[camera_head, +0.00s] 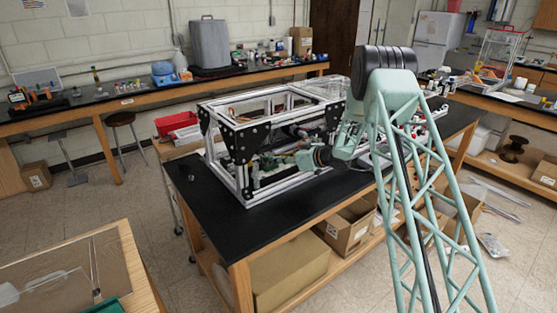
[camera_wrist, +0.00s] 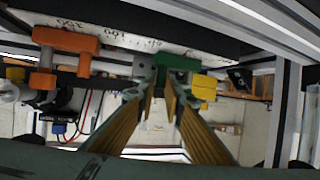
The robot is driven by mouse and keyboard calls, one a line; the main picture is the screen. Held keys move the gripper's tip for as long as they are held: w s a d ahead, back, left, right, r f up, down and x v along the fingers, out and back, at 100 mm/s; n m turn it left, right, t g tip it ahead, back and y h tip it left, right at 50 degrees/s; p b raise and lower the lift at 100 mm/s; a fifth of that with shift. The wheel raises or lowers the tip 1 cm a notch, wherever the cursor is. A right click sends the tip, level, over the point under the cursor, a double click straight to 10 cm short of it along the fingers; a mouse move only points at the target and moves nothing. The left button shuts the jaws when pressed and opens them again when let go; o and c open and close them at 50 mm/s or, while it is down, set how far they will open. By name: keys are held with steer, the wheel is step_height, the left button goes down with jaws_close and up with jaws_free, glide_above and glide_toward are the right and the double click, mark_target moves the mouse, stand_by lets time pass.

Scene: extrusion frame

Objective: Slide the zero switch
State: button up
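In the wrist view, a pale scale strip (camera_wrist: 112,36) with printed numbers runs along the top. I cannot tell which of these is the zero switch. My gripper (camera_wrist: 162,88) has two gold-padded fingers with a narrow gap between the tips. The tips are just below the green block and overlap its lower edge in the picture; contact is not clear. In the camera_head view, my gripper (camera_head: 268,161) reaches into the extrusion frame's front side, with small parts there hard to make out.
The metal extrusion frame (camera_head: 243,131) stands on a black-topped table (camera_head: 215,215). In the wrist view, a metal bar (camera_wrist: 288,105) stands close at the right, and a yellow block (camera_wrist: 204,88) is beside the right finger. Red and blue wires (camera_wrist: 85,110) lie lower left.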

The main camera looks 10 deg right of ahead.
steer(key=shift+o, duration=0.6)
steer(key=shift+w+d, duration=0.1)
steer(key=shift+d, duration=0.15)
steer(key=v, duration=1.2)
steer(key=shift+a, duration=0.1)
steer(key=shift+r, duration=0.1)
